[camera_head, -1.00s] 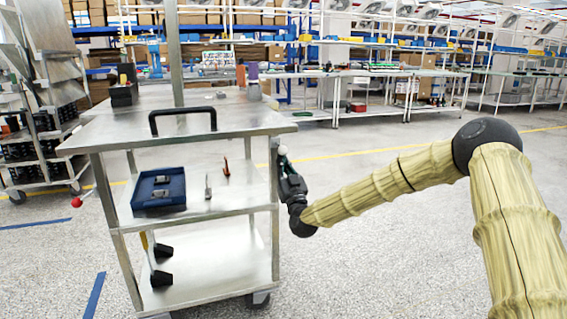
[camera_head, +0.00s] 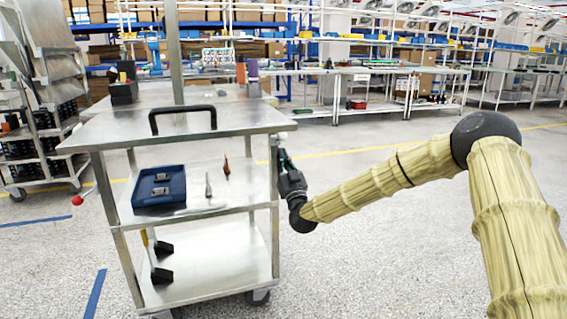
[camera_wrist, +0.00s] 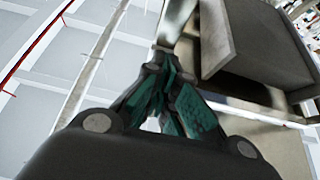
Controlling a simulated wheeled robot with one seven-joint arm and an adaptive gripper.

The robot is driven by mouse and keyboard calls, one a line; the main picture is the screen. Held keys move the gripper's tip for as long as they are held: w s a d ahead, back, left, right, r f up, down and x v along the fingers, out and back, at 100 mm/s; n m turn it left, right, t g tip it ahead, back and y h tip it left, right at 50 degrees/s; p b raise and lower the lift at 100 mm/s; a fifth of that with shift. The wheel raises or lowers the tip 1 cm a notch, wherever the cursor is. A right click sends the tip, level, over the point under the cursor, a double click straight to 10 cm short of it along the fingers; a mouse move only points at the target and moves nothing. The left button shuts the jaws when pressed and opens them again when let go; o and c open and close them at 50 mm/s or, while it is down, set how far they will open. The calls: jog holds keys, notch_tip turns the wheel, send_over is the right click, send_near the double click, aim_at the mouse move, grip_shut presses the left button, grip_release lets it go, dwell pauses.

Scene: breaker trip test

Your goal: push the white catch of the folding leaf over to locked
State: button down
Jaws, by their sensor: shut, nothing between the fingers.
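My gripper (camera_head: 281,158) is shut and empty, with its teal fingertips pointing up under the right edge of the steel trolley's top (camera_head: 190,122). In the wrist view my gripper (camera_wrist: 162,75) has its fingertips close together, just below a pale upright piece beside a dark panel. I cannot tell whether that pale piece is the catch or whether the fingers touch it. In the head view the white catch is not clearly visible; a tiny pale spot shows at the trolley's edge above the fingers. Its position, locked or not, cannot be made out.
The trolley carries a black handle (camera_head: 183,119) on its top. A blue tray (camera_head: 159,187) and small tools lie on its middle shelf (camera_head: 240,195). The floor right of the trolley is clear beneath my arm. Workbenches (camera_head: 350,70) stand far behind.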

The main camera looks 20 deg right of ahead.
jog(key=shift+w+f, duration=0.15)
jog(key=shift+f, duration=0.1)
jog(key=v, duration=0.7)
dwell(0.4)
dwell(0.5)
